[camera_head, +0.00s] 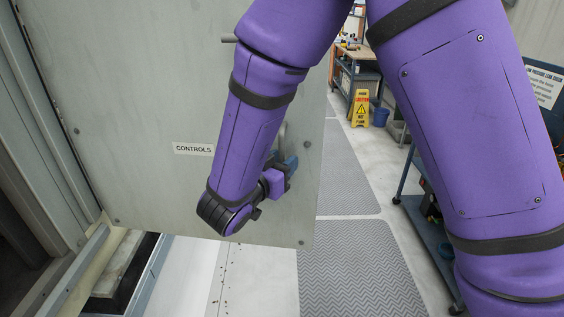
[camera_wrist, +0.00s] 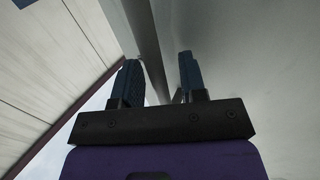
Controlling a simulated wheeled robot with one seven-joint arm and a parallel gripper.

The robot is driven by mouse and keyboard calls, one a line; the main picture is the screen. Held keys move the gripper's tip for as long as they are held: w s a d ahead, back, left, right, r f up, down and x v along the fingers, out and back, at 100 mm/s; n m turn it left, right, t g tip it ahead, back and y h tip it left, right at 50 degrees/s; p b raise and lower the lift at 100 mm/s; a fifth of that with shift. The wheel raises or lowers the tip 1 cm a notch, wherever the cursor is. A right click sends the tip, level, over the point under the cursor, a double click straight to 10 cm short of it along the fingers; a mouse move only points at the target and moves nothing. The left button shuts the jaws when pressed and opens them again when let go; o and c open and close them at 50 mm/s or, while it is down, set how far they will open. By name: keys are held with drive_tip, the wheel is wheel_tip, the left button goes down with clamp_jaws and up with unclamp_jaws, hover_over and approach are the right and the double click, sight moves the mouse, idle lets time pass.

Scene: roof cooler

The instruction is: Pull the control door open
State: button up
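The control door (camera_head: 130,90) is a large grey-green panel labelled "CONTROLS" (camera_head: 193,149). It stands swung out from the frame at the left, with floor visible under it and past its free right edge. My gripper (camera_head: 289,165) is low on the door's front, near that edge. A round grey part, perhaps the handle, shows partly behind my arm, just above the gripper. In the wrist view, the blue fingers of my gripper (camera_wrist: 162,80) are apart. The door's edge (camera_wrist: 148,40) runs up between them; a small grey part near their bases is mostly hidden. Contact is unclear.
A metal door frame (camera_head: 50,130) and sill are at the left. Grey ribbed mats (camera_head: 345,170) lie on the floor to the right. A yellow wet-floor sign (camera_head: 360,107), a blue bucket (camera_head: 380,117) and a workbench (camera_head: 357,60) stand farther back. A blue cart (camera_head: 425,225) is at the right.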

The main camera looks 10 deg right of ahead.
drive_tip(key=v, duration=1)
drive_tip(key=shift+s+a, duration=0.25)
drive_tip(key=shift+s, duration=0.05)
